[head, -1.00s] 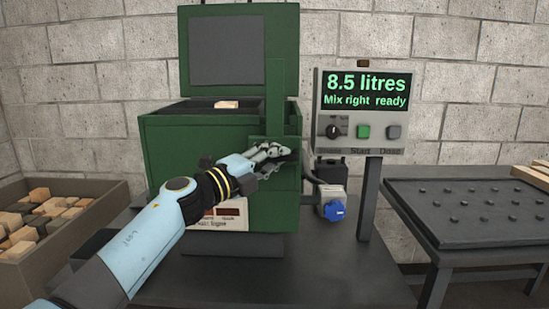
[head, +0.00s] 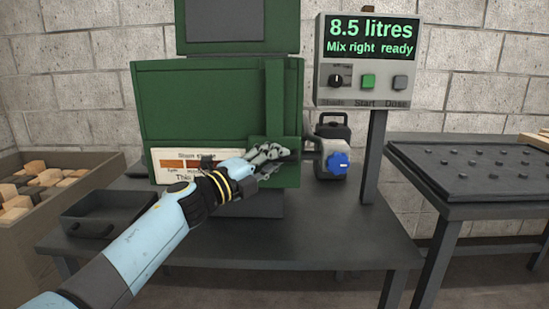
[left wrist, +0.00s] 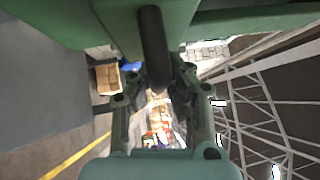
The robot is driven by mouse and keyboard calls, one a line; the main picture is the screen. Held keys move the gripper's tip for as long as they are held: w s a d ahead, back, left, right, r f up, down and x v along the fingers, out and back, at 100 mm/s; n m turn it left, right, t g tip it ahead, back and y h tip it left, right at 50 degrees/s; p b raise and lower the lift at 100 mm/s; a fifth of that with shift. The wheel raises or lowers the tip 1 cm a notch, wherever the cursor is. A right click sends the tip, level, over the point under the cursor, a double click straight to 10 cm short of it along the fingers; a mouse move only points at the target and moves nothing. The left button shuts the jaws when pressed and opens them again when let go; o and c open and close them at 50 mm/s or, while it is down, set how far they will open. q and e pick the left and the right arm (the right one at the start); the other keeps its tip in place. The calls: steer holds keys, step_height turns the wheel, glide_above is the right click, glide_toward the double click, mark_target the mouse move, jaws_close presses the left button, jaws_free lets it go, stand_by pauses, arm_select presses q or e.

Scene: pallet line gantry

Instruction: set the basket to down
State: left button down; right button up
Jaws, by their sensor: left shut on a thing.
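The green machine (head: 205,105) stands in the middle of the head view. The basket is not visible; the tank's front wall hides whatever is inside. A green upright arm (head: 275,92) with a block at its lower end runs down the machine's front right. My left gripper (head: 270,158) is at that block, low on the front. In the left wrist view its fingers (left wrist: 157,85) are shut around a dark bar handle (left wrist: 153,45). My right gripper is not in view.
A control panel (head: 367,62) on a post reads "8.5 litres" and "Mix right ready". A blue knob (head: 337,162) sits right of the machine. An empty dark tray (head: 95,226) lies left on the table (head: 290,245). A crate of wooden blocks (head: 95,158) stands far left.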

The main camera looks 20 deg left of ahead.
arm_select(q)
steer(key=c, duration=1.4)
jaws_free()
steer(key=shift+s+f, duration=0.15)
steer(key=shift+f, duration=0.5)
steer(key=shift+o, duration=0.6)
steer(key=shift+r, duration=0.2)
steer(key=v, duration=1.2)
